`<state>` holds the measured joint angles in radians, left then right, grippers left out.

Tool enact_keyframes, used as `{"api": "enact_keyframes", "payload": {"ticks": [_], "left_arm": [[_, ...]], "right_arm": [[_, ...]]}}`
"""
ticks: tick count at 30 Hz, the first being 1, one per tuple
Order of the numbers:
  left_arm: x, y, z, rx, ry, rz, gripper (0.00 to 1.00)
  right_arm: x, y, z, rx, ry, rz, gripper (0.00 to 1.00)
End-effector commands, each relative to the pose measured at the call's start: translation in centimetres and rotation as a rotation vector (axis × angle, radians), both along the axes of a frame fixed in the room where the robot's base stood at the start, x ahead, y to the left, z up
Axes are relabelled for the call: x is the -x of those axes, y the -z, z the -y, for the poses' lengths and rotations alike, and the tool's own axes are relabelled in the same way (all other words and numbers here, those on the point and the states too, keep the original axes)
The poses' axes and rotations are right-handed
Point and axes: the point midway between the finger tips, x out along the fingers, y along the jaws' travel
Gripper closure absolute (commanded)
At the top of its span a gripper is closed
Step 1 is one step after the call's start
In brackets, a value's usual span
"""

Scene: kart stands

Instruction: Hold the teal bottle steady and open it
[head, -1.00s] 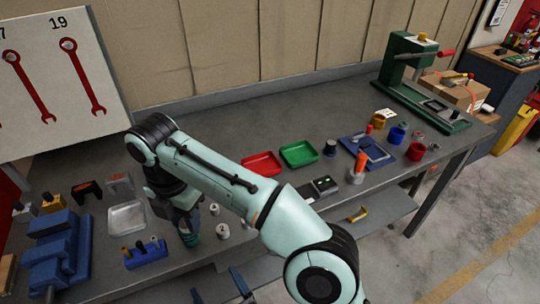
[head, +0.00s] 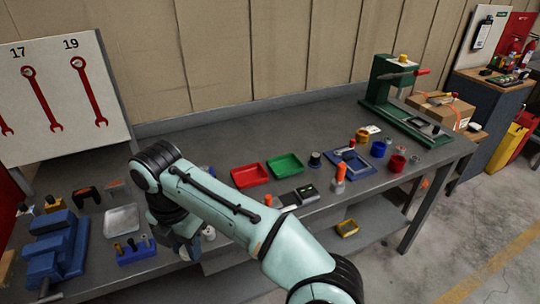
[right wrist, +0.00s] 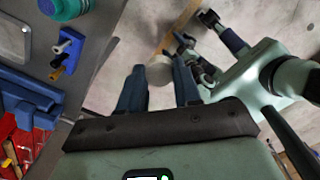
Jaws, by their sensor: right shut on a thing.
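The teal bottle (right wrist: 66,8) shows only in part, at the top left edge of the right wrist view, apart from my right gripper. In the head view my arm hides it. My right gripper (right wrist: 160,72) is shut on a pale round thing (right wrist: 159,74), perhaps a cap; its outer side is not clear. In the head view the right gripper (head: 188,248) is low over the table's front edge, mostly behind its own wrist. My left gripper (right wrist: 196,30) shows in the right wrist view, its fingers apart and nothing seen between them. It is out of the head view.
A blue holder (head: 137,253), a grey tray (head: 121,219) and a blue vise (head: 55,250) stand at left. A red tray (head: 250,176) and a green tray (head: 284,166) lie mid-table. A green press (head: 385,85) stands at far right. The back of the table is clear.

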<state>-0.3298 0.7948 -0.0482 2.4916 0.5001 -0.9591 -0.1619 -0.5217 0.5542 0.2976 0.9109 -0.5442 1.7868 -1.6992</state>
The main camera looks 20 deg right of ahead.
Motion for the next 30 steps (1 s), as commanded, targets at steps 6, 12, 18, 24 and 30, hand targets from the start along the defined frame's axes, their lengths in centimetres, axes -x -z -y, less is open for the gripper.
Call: {"api": "enact_keyframes", "payload": {"ticks": [6, 12, 18, 24, 30], "left_arm": [[7.4, 7.5, -3.7, 0.144, -0.052, -0.372, 0.18], [13.5, 10.3, -5.0, 0.261, -0.086, -0.61, 0.18], [17.2, 11.1, -5.4, 0.336, -0.102, -0.741, 0.18], [17.6, 11.2, -5.4, 0.345, -0.101, -0.757, 0.18], [17.6, 11.2, -5.4, 0.344, -0.102, -0.756, 0.18]], "right_arm": [[0.0, 0.0, 0.0, 0.0, 0.0, 0.0, 1.0], [0.0, 0.3, 0.2, 0.001, 0.019, 0.0, 1.0], [-0.6, 3.9, 2.4, 0.008, 0.307, 0.001, 1.0], [-1.1, 9.0, 5.3, 0.008, 0.708, 0.002, 1.0], [-1.5, 16.2, 9.6, 0.009, 1.278, -0.005, 1.0]]}}
